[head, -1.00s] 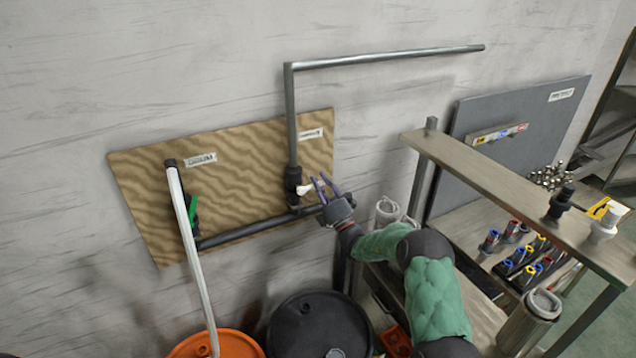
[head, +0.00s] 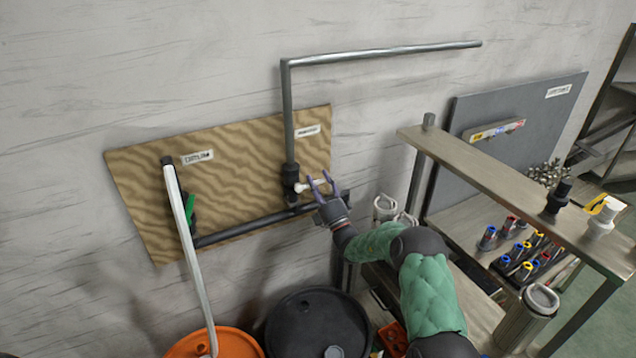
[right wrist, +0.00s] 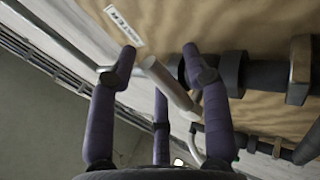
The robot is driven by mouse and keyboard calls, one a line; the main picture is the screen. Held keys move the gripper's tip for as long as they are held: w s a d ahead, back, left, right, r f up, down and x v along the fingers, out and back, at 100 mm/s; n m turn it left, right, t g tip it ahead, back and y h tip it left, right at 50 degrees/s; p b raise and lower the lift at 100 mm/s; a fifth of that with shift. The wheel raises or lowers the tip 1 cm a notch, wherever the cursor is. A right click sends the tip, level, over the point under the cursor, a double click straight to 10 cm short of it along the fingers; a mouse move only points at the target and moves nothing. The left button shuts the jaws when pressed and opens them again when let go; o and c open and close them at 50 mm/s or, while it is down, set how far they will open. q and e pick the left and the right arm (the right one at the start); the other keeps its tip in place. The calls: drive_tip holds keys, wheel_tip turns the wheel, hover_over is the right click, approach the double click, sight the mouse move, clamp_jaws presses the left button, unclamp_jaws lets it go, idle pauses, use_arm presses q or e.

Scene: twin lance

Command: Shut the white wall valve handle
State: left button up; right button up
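The white valve handle (head: 303,188) sticks out to the right from a dark valve body (head: 290,183) on the vertical grey pipe, in front of the tan board. My right gripper (head: 320,178) is at the handle's free end, its purple fingers open and pointing up toward the wall. In the right wrist view, the handle (right wrist: 168,85) lies slanted between the spread fingers of the gripper (right wrist: 160,55). I see no clear grip on it, and contact is hard to tell. My left gripper is not in view.
A green handle (head: 190,209) sits by a pale hose (head: 190,260) on the left of the board (head: 240,165). A dark horizontal pipe (head: 240,230) runs below the valve. A black drum (head: 315,318) and an orange drum (head: 230,343) stand below. A metal shelf (head: 500,185) is at right.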

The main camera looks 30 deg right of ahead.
drive_tip(key=v, duration=1.2)
drive_tip(key=shift+r, duration=0.1)
idle(0.4)
